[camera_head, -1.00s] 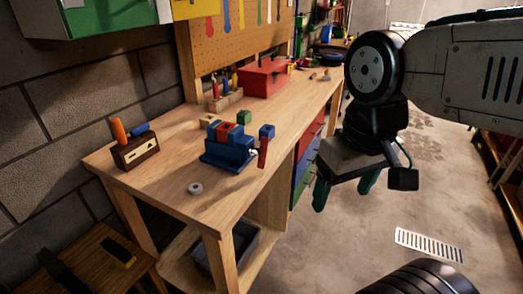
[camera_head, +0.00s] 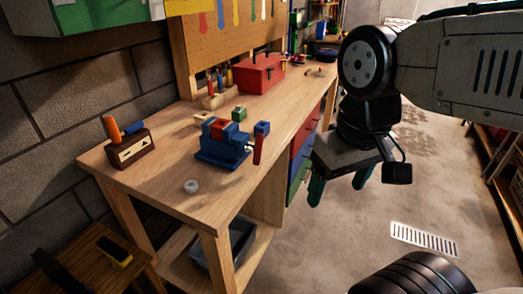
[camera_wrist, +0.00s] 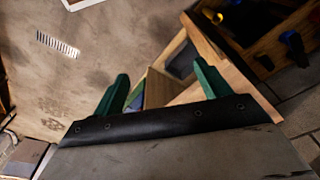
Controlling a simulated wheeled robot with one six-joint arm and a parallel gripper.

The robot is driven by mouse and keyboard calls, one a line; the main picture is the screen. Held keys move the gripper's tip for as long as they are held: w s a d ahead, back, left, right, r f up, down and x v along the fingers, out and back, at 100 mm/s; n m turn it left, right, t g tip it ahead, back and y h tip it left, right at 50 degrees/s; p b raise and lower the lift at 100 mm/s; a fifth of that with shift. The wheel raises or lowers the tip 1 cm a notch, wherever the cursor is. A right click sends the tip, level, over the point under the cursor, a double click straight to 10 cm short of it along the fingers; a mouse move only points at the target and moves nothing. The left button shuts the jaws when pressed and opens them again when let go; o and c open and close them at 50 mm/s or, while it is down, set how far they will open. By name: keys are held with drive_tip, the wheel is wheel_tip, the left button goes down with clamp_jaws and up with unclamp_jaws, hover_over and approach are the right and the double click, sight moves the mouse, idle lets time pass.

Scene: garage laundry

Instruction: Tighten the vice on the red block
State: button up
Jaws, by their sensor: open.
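The blue vice (camera_head: 222,155) stands on the wooden workbench (camera_head: 165,195) in the head view. The red block (camera_head: 217,128) sits at the top of the vice, between its blue jaws; whether both jaws touch it is too small to tell. A red handle (camera_head: 257,151) hangs at the vice's right end, near the bench's front edge. My gripper (camera_head: 340,190) is open and empty, right of the bench and apart from the vice. Its green fingers (camera_wrist: 160,92) point toward the floor and bench in the wrist view, where the vice does not show.
A blue cube (camera_head: 262,128) and a green cube (camera_head: 239,114) lie near the vice. A white ring (camera_head: 191,186), a brown tool holder (camera_head: 133,150) and a red toolbox (camera_head: 262,74) are also on the bench. The floor (camera_head: 345,250) beside the bench is clear around a grate (camera_head: 424,239).

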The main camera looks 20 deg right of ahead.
drive_tip(key=c, duration=0.4)
drive_tip(key=shift+a+f, duration=0.1)
drive_tip(key=shift+a, duration=0.1)
drive_tip(key=c, duration=0.5)
drive_tip(key=shift+w+a+f+n+g, duration=0.2)
drive_tip(key=shift+w+a+n+g, duration=0.15)
drive_tip(key=shift+w, duration=0.25)
drive_tip(key=shift+w+a+f+n+g, duration=0.15)
drive_tip(key=shift+w+a+n+g, duration=0.1)
drive_tip(key=shift+w+a+n, duration=0.25)
clamp_jaws()
drive_tip(key=n+t+h, duration=0.3)
drive_tip(key=n+h, duration=0.1)
drive_tip(key=n, duration=2)
approach(259, 145)
drive_tip(key=s+a+r, duration=0.4)
drive_tip(key=r, duration=0.1)
drive_tip(key=shift+w+d+r+x, duration=0.2)
drive_tip(key=shift+w+d+x, duration=0.1)
drive_tip(key=shift+x, duration=1.85)
drive_tip(key=shift+w+d+r+x, duration=0.25)
drive_tip(key=shift+w+x, duration=0.1)
drive_tip(key=shift+x, duration=1.75)
drive_tip(key=shift+w+d+r+x, duration=0.15)
drive_tip(key=shift+w+d+x, duration=0.15)
drive_tip(key=shift+x, duration=1.85)
